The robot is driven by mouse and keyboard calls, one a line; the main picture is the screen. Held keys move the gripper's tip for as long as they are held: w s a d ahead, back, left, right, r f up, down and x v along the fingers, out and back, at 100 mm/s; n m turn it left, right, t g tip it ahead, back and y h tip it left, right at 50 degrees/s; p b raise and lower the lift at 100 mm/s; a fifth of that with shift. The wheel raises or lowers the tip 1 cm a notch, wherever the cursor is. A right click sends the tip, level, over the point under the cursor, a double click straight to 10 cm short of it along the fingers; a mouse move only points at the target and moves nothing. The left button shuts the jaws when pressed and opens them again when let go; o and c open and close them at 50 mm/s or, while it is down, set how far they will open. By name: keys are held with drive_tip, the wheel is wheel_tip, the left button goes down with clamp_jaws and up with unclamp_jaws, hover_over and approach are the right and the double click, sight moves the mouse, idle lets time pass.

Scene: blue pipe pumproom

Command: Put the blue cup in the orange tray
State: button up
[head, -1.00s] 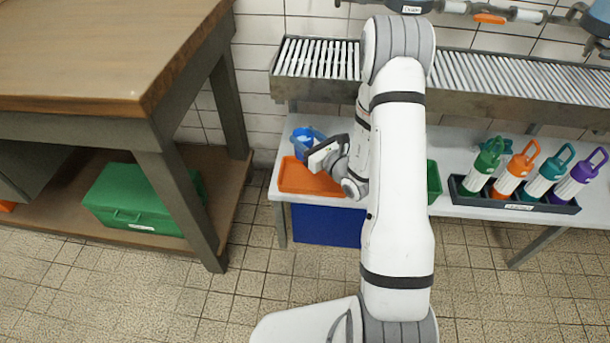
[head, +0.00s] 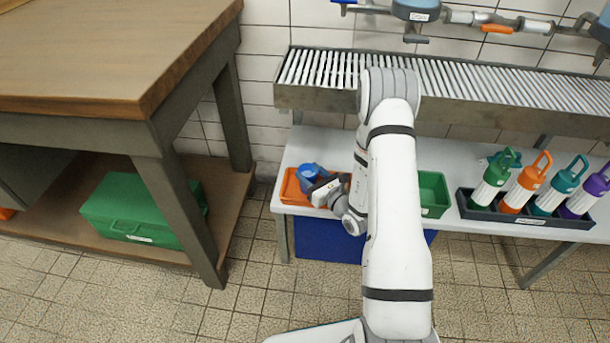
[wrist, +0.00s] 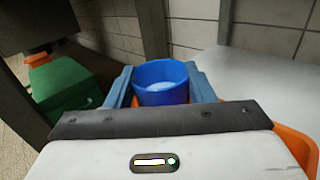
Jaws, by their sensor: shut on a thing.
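The blue cup (head: 309,171) is upright between the fingers of my gripper (head: 310,176), over the orange tray (head: 289,188) in the head view. In the wrist view the cup (wrist: 161,82) shows its open top, with a finger of my gripper (wrist: 162,88) on each side. The gripper is shut on the cup. Orange of the tray (wrist: 294,146) shows at the right and below the cup in the wrist view. My gripper's body hides the cup's lower part, so I cannot tell whether its base touches the tray.
A green tray (head: 433,192) stands right of my arm on the white table (head: 300,146). A dark rack (head: 520,217) with several bottles is farther right. A roller conveyor (head: 460,85) runs above the back. A wooden workbench (head: 100,60) with a green box (head: 135,205) stands left.

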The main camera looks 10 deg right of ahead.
drive_tip(key=shift+f, duration=0.2)
drive_tip(key=o, duration=1.1)
drive_tip(key=shift+r, duration=0.1)
